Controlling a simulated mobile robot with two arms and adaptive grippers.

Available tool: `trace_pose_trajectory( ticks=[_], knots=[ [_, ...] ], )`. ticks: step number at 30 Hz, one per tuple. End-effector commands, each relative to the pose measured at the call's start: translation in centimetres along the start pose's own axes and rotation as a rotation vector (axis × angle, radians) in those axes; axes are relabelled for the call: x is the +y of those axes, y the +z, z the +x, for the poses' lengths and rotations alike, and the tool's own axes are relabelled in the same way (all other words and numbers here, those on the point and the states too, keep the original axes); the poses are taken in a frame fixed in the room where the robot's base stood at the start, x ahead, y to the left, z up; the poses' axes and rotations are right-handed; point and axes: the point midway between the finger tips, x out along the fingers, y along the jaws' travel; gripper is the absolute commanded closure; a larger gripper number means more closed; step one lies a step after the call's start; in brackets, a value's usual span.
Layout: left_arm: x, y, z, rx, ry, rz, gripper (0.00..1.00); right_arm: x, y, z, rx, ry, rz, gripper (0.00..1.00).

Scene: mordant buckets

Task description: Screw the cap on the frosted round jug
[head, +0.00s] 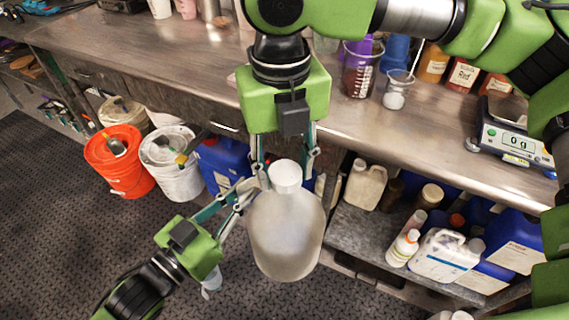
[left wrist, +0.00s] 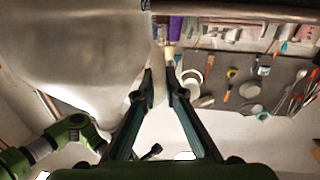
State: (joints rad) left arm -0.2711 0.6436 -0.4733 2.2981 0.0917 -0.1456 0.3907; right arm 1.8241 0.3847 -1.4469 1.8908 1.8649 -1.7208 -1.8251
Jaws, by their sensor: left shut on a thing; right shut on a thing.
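The frosted round jug (head: 287,240) is held roughly upright in the air in front of the bench. In the left wrist view its pale body (left wrist: 75,55) fills the upper left. The white cap (head: 285,174) is at the top of the jug's neck; I cannot tell how far it is threaded. My left gripper (head: 252,190) comes in from the lower left and is shut on the jug near its neck; its fingertips (left wrist: 161,84) show beside the jug in the wrist view. My right gripper (head: 287,163) points down from above and is shut on the cap, one finger either side.
A steel bench (head: 190,70) runs behind, with a scale (head: 508,140) at right and a beaker (head: 360,75). An orange bucket (head: 118,165) and a white bucket (head: 172,165) stand at left. Several bottles and jugs fill the lower shelf (head: 355,230). The dark floor is clear at lower left.

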Motion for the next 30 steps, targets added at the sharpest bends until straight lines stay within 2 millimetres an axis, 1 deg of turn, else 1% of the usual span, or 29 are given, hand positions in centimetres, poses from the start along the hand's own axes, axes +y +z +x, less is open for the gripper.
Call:
trace_pose_trajectory(
  ticks=[2, 5, 30],
  knots=[
    [0.04, -0.11, 0.01, 0.003, 0.001, 0.0, 1.0, 0.05, -0.02, 0.04, 0.001, 0.001, 0.051, 0.86],
    [0.04, -0.11, 0.01, 0.003, 0.001, 0.0, 1.0, 0.05, -0.01, 0.06, 0.002, 0.003, 0.191, 0.86],
    [0.11, -0.15, 0.01, 0.004, 0.002, 0.0, 1.0, 0.0, -0.01, 0.12, 0.01, 0.013, 1.791, 0.86]
  ],
)
